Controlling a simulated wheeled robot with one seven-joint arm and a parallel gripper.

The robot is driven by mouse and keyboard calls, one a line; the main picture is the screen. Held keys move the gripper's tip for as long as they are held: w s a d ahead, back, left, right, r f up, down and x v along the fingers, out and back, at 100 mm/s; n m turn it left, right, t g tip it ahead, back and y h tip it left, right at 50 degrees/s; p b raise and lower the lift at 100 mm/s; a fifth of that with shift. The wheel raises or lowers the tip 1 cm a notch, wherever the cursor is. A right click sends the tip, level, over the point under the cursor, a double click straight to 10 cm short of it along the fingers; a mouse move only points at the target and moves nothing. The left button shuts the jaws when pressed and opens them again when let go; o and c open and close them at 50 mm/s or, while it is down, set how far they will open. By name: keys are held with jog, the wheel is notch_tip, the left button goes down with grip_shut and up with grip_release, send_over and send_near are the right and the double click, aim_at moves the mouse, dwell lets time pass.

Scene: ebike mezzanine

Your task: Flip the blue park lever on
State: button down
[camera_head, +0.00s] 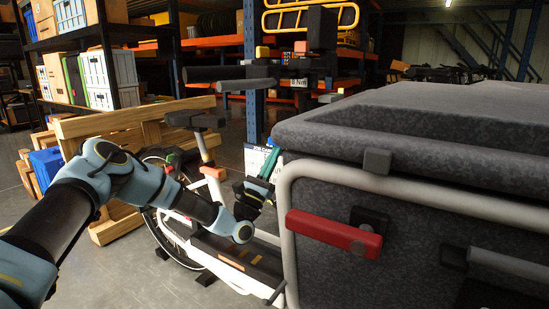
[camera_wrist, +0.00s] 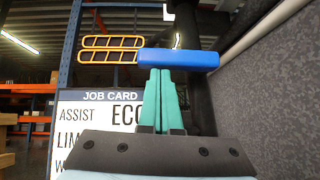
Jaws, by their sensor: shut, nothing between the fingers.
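The blue park lever (camera_wrist: 190,60) shows in the wrist view as a blue bar lying roughly level just beyond my fingertips. In the head view I cannot see it; the corner of the grey cargo box may hide it. My gripper (camera_wrist: 160,72) has its two teal fingers together with nothing between them. Its tips meet the lower edge of the lever in the wrist view; I cannot tell whether they touch it. In the head view my gripper (camera_head: 271,164) is by the near left corner of the grey cargo box (camera_head: 410,200).
A red lever (camera_head: 333,233) is on the box's near side, beside a pale tube frame (camera_head: 287,225). A white job card (camera_wrist: 100,115) stands behind my fingers. The bike's seat (camera_head: 195,119) and a wooden crate (camera_head: 135,118) are to the left. Shelves stand behind.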

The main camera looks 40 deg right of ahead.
jog(key=shift+r+m, duration=0.15)
jog(key=shift+m, duration=0.15)
notch_tip(320, 180, up, 8)
jog(key=m+g+y+p, duration=0.3)
jog(key=m+g+y, duration=0.5)
jog(key=m+g, duration=0.6)
jog(key=shift+s+r+m+g+y, duration=0.15)
jog(key=shift+s+m+g+y, duration=0.2)
jog(key=shift+m, duration=3.35)
jog(key=shift+s+d, duration=0.1)
jog(key=shift+d, duration=0.05)
